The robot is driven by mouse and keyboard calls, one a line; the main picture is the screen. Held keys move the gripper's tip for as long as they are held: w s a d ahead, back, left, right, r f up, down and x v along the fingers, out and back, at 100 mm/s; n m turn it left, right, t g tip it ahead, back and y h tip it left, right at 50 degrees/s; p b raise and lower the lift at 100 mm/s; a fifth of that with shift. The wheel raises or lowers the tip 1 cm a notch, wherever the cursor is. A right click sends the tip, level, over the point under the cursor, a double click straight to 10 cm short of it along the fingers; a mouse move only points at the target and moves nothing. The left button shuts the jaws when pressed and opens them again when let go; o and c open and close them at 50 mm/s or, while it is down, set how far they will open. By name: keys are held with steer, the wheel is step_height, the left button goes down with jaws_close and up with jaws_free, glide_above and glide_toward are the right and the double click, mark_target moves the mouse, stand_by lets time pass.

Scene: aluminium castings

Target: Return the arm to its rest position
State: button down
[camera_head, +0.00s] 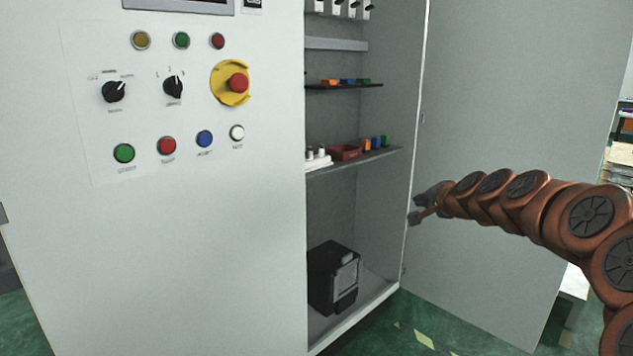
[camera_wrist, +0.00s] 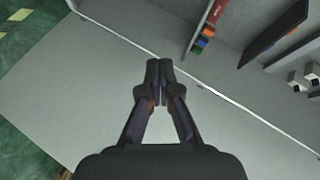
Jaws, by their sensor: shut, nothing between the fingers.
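My arm (camera_head: 525,205) reaches in from the right edge of the head view, its orange-brown links stretched toward the open cabinet. My gripper (camera_head: 414,218) is at its end, in front of the open door (camera_head: 510,120) near the door's hinge edge. In the wrist view my gripper (camera_wrist: 158,64) is shut, its fingertips together with nothing between them. The grey door panel (camera_wrist: 80,110) lies behind the fingers there. I cannot tell whether the fingertips touch the door.
The control panel (camera_head: 170,220) with buttons and a red emergency stop (camera_head: 238,82) is at the left. Cabinet shelves (camera_head: 375,157) hold small coloured parts. A black box (camera_head: 333,278) stands on the cabinet floor. Green floor (camera_head: 440,325) shows below.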

steer(key=s+a+f+n+g+y, duration=0.1)
steer(key=s+a+f+n+g, duration=0.15)
steer(key=s+a, duration=0.35)
steer(key=s+a+f+n+g, duration=0.2)
steer(key=s+a+f, duration=0.15)
steer(key=s, duration=0.35)
steer(key=s+a+f+n+g+y, duration=0.1)
steer(key=s+a+f+n+g, duration=0.3)
steer(key=s, duration=0.3)
steer(key=s+d+f+n+g+h, duration=0.1)
steer(key=s+d+f+g+h, duration=0.15)
steer(key=s, duration=0.85)
steer(key=s+d+f+n+g+h, duration=0.15)
steer(key=s+f, duration=0.25)
steer(key=s, duration=0.7)
steer(key=s+d+f+g+h, duration=0.1)
steer(key=s+f+g, duration=0.25)
steer(key=s, duration=0.85)
step_height(320, 180, up, 26)
steer(key=t+p, duration=0.1)
steer(key=p, duration=2.4)
steer(key=shift+s+r, duration=0.15)
steer(key=shift+d, duration=0.25)
